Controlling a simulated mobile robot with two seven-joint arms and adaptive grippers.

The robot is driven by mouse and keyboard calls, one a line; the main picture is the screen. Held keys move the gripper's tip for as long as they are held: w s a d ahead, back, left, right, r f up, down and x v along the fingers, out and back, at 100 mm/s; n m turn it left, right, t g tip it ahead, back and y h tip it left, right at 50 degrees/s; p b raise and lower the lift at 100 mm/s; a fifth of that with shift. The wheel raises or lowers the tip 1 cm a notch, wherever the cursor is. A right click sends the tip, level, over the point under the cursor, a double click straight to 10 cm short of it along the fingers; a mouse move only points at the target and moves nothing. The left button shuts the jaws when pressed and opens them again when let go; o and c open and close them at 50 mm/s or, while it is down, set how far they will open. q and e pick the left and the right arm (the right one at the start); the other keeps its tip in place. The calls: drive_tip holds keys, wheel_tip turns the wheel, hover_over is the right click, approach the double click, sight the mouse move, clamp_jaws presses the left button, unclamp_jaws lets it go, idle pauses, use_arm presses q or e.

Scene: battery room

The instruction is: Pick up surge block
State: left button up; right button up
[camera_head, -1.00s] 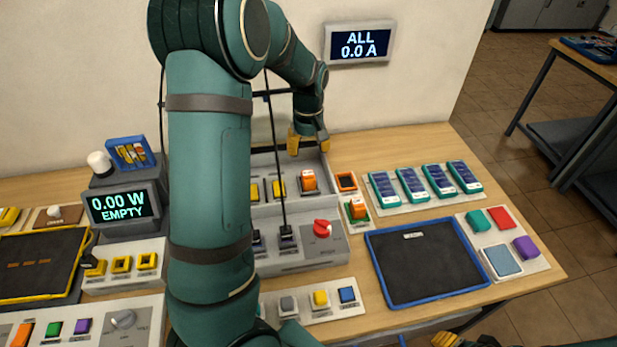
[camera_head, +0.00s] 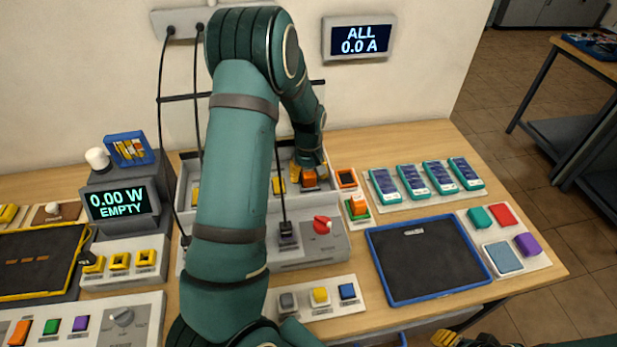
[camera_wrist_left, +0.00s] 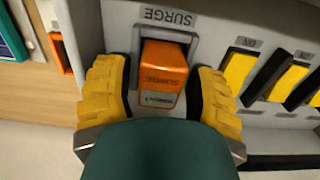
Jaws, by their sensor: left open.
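The surge block is orange (camera_wrist_left: 163,68) and sits in a slot under a SURGE label in the grey panel. It also shows in the head view (camera_head: 309,179), partly covered by my gripper. My left gripper (camera_wrist_left: 160,95) is open, with one yellow finger on each side of the block. I cannot tell whether the fingers touch it. My right gripper (camera_head: 446,338) shows only as yellow fingers at the bottom edge of the head view, and its jaws are not clear.
Yellow switches (camera_wrist_left: 238,72) stand beside the block in the panel. An orange-rimmed empty socket (camera_head: 346,178) and another orange block (camera_head: 357,205) are to its right. Teal modules (camera_head: 412,181) lie farther right. A blue-rimmed dark tray (camera_head: 380,284) is in front. Cables hang near my arm.

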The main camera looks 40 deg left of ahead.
use_arm(q)
clamp_jaws()
idle(0.3)
